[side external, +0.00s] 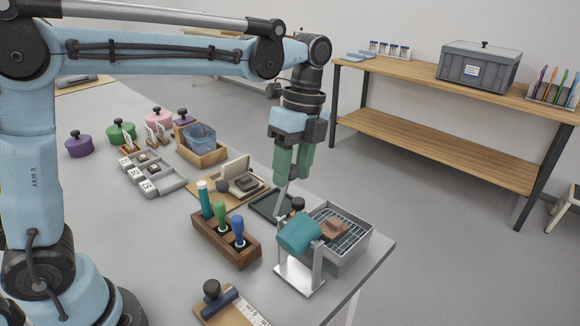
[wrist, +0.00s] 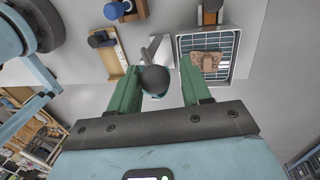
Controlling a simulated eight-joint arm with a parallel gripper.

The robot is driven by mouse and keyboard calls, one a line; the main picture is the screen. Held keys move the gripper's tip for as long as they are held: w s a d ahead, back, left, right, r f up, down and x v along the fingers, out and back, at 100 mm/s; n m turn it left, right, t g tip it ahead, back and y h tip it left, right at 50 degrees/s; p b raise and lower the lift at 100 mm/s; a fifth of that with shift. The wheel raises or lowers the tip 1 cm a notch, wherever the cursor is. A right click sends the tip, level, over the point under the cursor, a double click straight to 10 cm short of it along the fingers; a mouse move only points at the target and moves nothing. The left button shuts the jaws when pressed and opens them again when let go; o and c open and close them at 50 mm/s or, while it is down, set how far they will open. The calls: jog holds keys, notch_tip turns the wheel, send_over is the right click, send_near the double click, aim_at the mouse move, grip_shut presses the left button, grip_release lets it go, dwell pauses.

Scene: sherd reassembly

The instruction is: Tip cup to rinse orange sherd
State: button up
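In the side external view, a teal cup (side external: 299,231) lies tipped on a metal stand (side external: 300,275) beside a grey tray (side external: 354,251). The orange-brown sherd (side external: 334,227) lies on the tray's wire rack; it also shows in the wrist view (wrist: 207,61). My gripper (side external: 292,180) points down above and behind the cup. A thin pale bar runs from its fingertips down toward the cup. In the wrist view, a dark round knob (wrist: 155,80) sits between the green fingers, with a gap at its right. Whether the fingers press on anything is unclear.
A wooden holder (side external: 221,251) with coloured-handled tools stands left of the cup. A ruler board (side external: 245,309) lies near the front edge. A dark flat tray (side external: 266,203) lies behind the cup. The grey tray sits near the table's right edge.

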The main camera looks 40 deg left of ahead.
jog(key=shift+w+r, duration=0.25)
jog(key=shift+r, duration=0.9)
jog(key=shift+w+r, duration=0.2)
jog(key=shift+r, duration=0.95)
jog(key=shift+s+a+n+t, duration=0.3)
jog(key=shift+s+n, duration=0.05)
jog(key=shift+n, duration=0.25)
jog(key=s+a+f+n+t, duration=0.7)
jog(key=s+f+n+t, duration=0.1)
jog(key=n, duration=0.8)
jog(key=shift+s+f+n+t, duration=0.2)
jog(key=shift+s+n+t, duration=0.2)
jog(key=shift+s, duration=0.05)
dwell(2.2)
